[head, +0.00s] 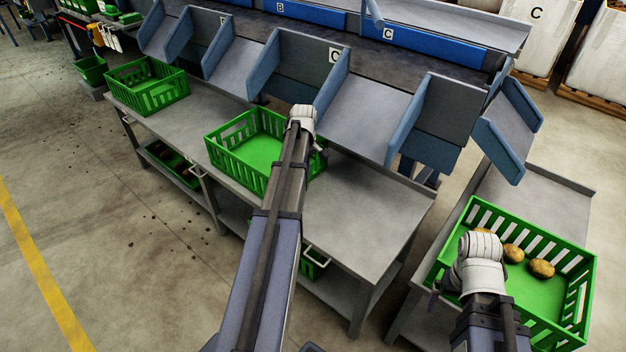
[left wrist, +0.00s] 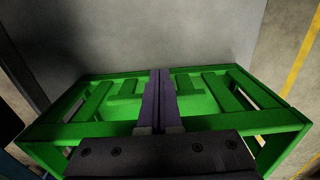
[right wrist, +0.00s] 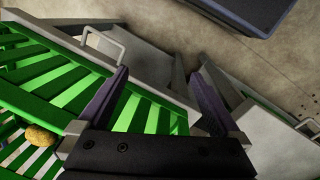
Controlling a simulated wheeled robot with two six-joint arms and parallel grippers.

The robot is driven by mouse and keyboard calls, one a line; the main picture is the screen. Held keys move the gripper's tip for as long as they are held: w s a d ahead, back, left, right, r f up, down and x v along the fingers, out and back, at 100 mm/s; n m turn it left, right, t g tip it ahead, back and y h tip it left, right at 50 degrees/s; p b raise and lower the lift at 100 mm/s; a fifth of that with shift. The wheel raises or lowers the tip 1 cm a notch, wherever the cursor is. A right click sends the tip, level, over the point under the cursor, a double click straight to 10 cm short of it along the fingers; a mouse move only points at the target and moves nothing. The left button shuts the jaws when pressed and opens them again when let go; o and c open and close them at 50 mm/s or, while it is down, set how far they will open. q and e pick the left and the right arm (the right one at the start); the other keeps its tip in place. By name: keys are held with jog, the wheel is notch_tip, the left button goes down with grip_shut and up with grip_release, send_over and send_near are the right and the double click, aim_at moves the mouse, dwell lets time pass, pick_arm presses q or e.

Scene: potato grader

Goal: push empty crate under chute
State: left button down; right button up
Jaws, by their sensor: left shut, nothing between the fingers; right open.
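An empty green crate (head: 228,166) stands on the grey bench (head: 365,215) in front of the chutes. A grey chute (head: 365,105) slopes down behind it to its right, beside a panel marked C. My left gripper (head: 303,118) is at the crate's right side. In the left wrist view its fingers (left wrist: 161,78) are together, empty and over the crate (left wrist: 90,130); contact is unclear. My right gripper (right wrist: 160,85) is open and empty beside a green crate (right wrist: 75,75) holding potatoes, seen at right in the head view (head: 575,262). Its fingertips are hidden in the head view.
Another empty green crate (head: 150,88) stands at the bench's far left. More chutes line the back, one (head: 510,125) at the far right. The bench right of the middle crate is clear. A gap separates the bench from the right-hand table (head: 530,195).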

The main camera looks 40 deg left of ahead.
pick_arm(q)
send_near(255, 158)
jog(key=a+f, duration=0.4)
jog(key=shift+w+a, duration=0.2)
jog(key=shift+a, duration=0.05)
jog(key=shift+d, duration=0.2)
jog(key=shift+s+d, duration=0.1)
jog(key=shift+d, duration=0.2)
jog(key=d, duration=0.3)
jog(key=shift+s+d, duration=0.2)
jog(key=shift+d, duration=0.1)
notch_tip(255, 158, up, 10)
jog(key=p, duration=1)
jog(key=shift+w+a, duration=0.15)
jog(key=shift+a, duration=0.15)
pick_arm(e)
notch_tip(255, 158, up, 10)
jog(key=shift+w+d, duration=0.25)
jog(key=shift+w, duration=0.05)
